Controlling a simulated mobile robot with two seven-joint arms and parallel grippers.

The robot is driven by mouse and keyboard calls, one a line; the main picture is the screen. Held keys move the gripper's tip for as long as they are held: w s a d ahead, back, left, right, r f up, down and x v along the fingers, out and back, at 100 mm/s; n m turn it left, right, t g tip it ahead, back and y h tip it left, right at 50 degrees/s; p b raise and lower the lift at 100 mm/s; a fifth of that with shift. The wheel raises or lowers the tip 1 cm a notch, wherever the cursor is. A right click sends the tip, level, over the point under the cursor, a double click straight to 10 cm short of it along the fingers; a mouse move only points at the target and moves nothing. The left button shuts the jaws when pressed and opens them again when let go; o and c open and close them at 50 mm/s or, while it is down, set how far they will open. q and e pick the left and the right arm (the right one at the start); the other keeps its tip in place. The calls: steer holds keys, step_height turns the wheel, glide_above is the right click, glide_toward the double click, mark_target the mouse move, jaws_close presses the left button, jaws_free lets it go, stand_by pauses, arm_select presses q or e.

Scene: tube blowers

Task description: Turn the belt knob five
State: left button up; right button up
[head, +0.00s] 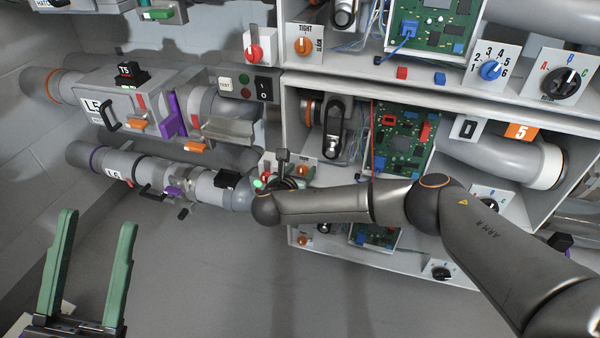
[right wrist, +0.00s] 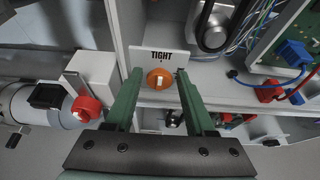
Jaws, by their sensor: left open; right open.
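The belt knob, orange with a white pointer, sits on a white plate marked TIGHT. It shows in the right wrist view (right wrist: 160,79) and in the head view (head: 303,171), beside the end of my right arm. My right gripper (right wrist: 159,75) is open, with its green fingers on either side of the knob. I cannot tell whether they touch it. In the head view the right hand is mostly hidden by its own arm. My left gripper (head: 98,219) is open and empty at the lower left, far from the panel.
A red knob (right wrist: 87,108) on a white box lies left of the right gripper. Circuit boards and wires fill the bays to the right. An orange 5 label (head: 521,132) marks the middle bay. Pipes L5 (head: 97,107) and L6 (head: 113,174) run at left. Floor space below is clear.

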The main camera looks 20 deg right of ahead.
jaws_close()
stand_by(0.3)
